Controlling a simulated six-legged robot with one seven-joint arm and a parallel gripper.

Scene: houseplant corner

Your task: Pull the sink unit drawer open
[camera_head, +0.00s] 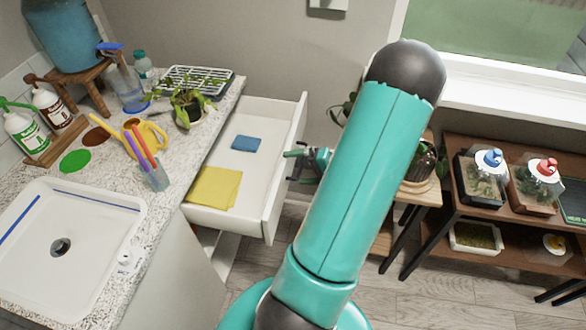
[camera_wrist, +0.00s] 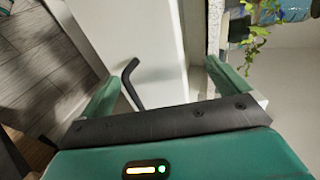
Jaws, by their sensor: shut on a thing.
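The white sink unit drawer (camera_head: 281,193) stands pulled well out from under the speckled counter. In the wrist view a dark bent bar handle (camera_wrist: 131,82) shows between the fingers of my gripper (camera_wrist: 162,80), against the white drawer front (camera_wrist: 145,45). My gripper is shut on this handle; the exact contact is hard to see.
The counter (camera_head: 165,218) holds a white sink (camera_head: 95,230), bottles, a yellow watering can (camera_head: 150,135) and a potted plant (camera_head: 187,105). A dark shelf (camera_head: 455,150) with terrariums and a small plant stand (camera_head: 420,190) are at the right. Wooden floor (camera_head: 430,290) is clear at the lower right.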

